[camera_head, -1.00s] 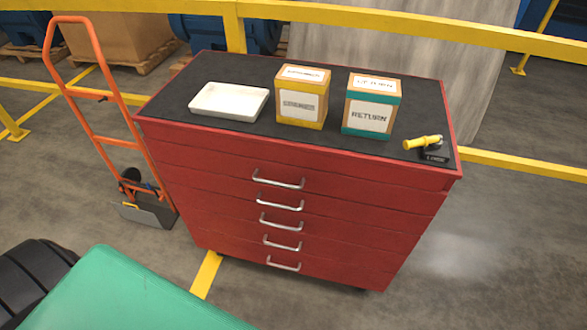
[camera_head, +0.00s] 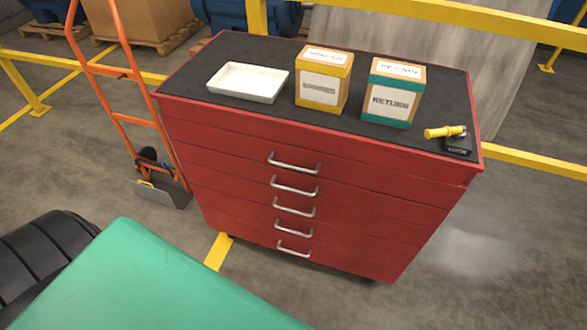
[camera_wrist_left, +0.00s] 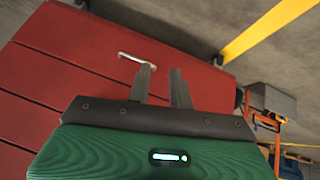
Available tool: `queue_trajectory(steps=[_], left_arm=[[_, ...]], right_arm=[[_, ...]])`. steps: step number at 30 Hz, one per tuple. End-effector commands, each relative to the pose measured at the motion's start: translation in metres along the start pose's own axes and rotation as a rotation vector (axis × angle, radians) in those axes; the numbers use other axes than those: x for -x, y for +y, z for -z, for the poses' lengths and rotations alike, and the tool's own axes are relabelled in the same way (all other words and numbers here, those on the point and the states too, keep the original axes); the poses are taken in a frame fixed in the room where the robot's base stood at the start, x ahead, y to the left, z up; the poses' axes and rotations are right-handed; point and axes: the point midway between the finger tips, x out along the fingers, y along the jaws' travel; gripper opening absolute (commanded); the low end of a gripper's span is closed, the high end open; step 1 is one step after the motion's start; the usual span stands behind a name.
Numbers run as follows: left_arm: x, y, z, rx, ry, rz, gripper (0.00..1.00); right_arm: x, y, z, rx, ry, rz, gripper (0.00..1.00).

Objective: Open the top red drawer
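The red drawer cabinet (camera_head: 215,190) stands ahead with all its drawers shut. The top drawer (camera_head: 225,135) has a silver bar handle (camera_head: 294,167) at its middle. More silver handles line up below it. My left gripper (camera_wrist_left: 160,80) shows in the left wrist view with its two grey fingers apart and nothing between them. It points at the red drawer fronts, and one silver handle (camera_wrist_left: 137,58) lies just past the finger tips, a little to the left. I cannot tell which drawer that handle belongs to. My right gripper is in neither view.
On the black cabinet top are a white tray (camera_head: 247,98), a yellow-trimmed box (camera_head: 321,98), a teal-trimmed RETURN box (camera_head: 391,112) and a yellow-handled tool (camera_head: 445,132). An orange hand truck (camera_head: 127,75) stands left. Yellow rails (camera_head: 430,30) run behind. Floor at right (camera_head: 510,230) is clear.

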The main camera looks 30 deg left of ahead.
Motion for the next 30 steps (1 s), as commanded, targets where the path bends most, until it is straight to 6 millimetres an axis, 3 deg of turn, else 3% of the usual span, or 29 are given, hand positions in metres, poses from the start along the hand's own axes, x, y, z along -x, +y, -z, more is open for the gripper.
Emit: queue_trajectory(steps=[1, 6, 9, 12, 15, 20, 24, 30], left_arm=[[-0.001, 0.003, 0.044, 0.087, 0.098, -0.046, 0.21], [0.032, 0.032, 0.184, 0.418, 0.372, -0.296, 0.21], [0.070, 0.056, 0.255, 0.593, 0.480, -0.496, 0.21], [0.112, 0.080, 0.310, 0.733, 0.536, -0.701, 0.21], [0.150, 0.099, 0.345, 0.835, 0.549, -0.873, 0.21], [0.186, 0.116, 0.372, 0.917, 0.539, -1.028, 0.21], [0.191, 0.122, 0.382, 0.933, 0.536, -1.056, 0.21], [0.181, 0.135, 0.402, 0.932, 0.538, -1.055, 0.21]], right_arm=[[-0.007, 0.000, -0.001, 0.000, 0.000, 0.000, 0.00], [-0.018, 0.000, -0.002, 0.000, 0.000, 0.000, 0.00], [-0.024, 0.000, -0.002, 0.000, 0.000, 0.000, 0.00], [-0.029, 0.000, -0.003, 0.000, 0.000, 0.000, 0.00], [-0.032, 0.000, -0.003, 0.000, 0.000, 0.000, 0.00], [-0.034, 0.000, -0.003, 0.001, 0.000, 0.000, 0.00], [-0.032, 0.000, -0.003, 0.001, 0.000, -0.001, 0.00], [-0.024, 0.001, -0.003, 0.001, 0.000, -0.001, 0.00]])
